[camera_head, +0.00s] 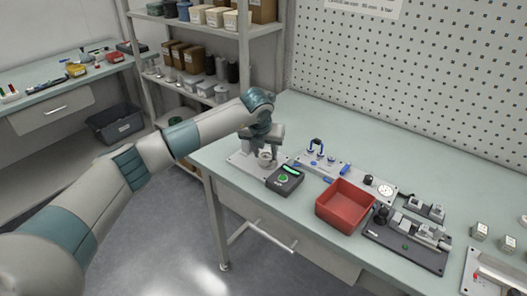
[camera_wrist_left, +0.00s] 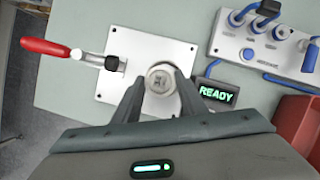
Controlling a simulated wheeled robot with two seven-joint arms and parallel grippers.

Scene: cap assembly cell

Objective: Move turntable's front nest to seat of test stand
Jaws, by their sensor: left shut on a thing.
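My left gripper (camera_head: 264,147) points down over a pale square plate (camera_head: 242,162) near the table's left end. In the left wrist view its two fingers (camera_wrist_left: 161,88) stand on either side of a round, light metal part (camera_wrist_left: 161,77), shut on it. The part is at the middle of the plate (camera_wrist_left: 178,48); I cannot tell whether it rests in a seat or is slightly raised. A clamp with a red handle (camera_wrist_left: 45,47) is on the plate's left side. No turntable can be made out clearly. My right gripper is not in view.
A dark box (camera_head: 285,179) beside the plate reads READY in the wrist view. A pneumatic panel (camera_head: 330,168) with blue fittings lies behind it. A red bin (camera_head: 346,205) and a dark fixture plate (camera_head: 405,241) stand to the right. The table's rear is clear.

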